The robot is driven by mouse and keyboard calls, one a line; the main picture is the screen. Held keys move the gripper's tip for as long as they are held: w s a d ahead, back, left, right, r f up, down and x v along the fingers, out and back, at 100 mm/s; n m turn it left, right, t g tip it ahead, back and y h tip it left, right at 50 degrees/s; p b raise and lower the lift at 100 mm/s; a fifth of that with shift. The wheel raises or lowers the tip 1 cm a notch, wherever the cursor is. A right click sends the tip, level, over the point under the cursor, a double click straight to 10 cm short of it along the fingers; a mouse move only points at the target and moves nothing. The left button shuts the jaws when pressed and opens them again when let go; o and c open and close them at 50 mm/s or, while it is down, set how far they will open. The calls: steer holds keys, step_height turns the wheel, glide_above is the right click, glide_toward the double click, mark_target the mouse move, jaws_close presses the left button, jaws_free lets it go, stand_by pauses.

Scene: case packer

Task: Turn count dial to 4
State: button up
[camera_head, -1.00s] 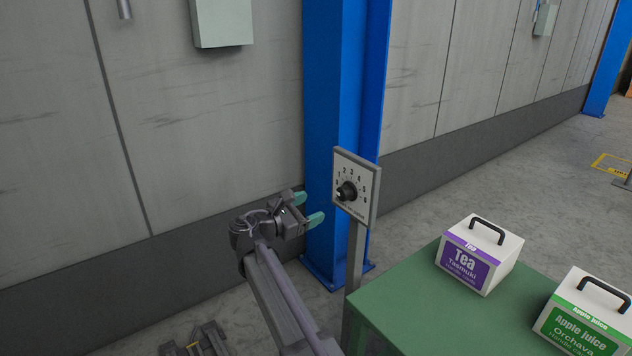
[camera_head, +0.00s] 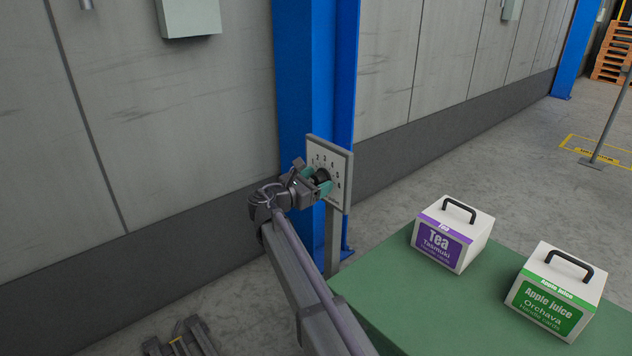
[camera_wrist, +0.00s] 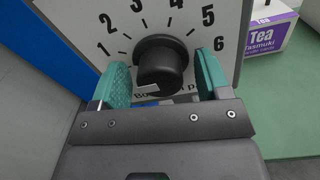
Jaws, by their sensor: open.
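The count dial is a black round knob (camera_wrist: 162,64) on a pale panel (camera_wrist: 80,20) with the numbers 1 to 6 arced around its top. A small light mark shows at the knob's lower left; I cannot tell if it is the pointer, so the setting is unclear. My gripper (camera_wrist: 163,78) is open, with one teal finger on each side of the knob and a visible gap on both sides. In the head view my gripper (camera_head: 318,181) is at the panel (camera_head: 342,165) and partly hides the dial and some numbers.
A green table (camera_head: 385,290) stands to the right of the panel's post (camera_head: 331,240). On it are a white-and-purple Tea box (camera_head: 470,225) and a white-and-green Apple juice box (camera_head: 560,290), both with black handles. A blue column (camera_head: 300,90) stands close behind the panel.

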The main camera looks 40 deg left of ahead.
steer(key=c, duration=0.9)
steer(key=shift+c, duration=0.2)
steer(key=shift+m, duration=0.4)
steer(key=m, duration=0.4)
steer(key=shift+m, duration=0.3)
steer(key=m, duration=0.4)
steer(key=shift+m, duration=0.3)
steer(key=m, duration=0.7)
steer(key=shift+b, duration=0.3)
steer(key=m, duration=0.7)
steer(key=shift+h, duration=0.3)
